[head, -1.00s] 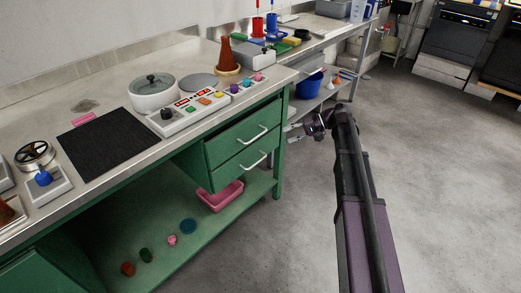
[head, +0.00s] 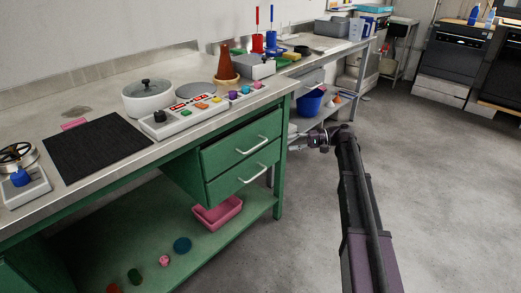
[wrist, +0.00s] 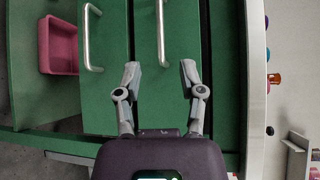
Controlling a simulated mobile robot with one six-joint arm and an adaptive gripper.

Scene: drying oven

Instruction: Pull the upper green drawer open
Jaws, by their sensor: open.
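The upper green drawer (head: 238,146) has a pale bar handle (head: 251,146) and sits under the counter, above the lower green drawer (head: 243,175). The lower drawer's handle (wrist: 88,38) is farther left. My gripper (wrist: 159,70) is open with nothing held. In the head view my gripper (head: 298,142) is in front of the drawers, to their right, with a gap to the handle.
The metal counter (head: 222,112) overhangs the drawers; its edge (wrist: 256,60) shows right in the wrist view. A pink bin (head: 218,212) stands on the green lower shelf (head: 215,240). A button panel (head: 192,112) and a pot (head: 148,97) stand on top. Grey floor (head: 430,190) is clear at right.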

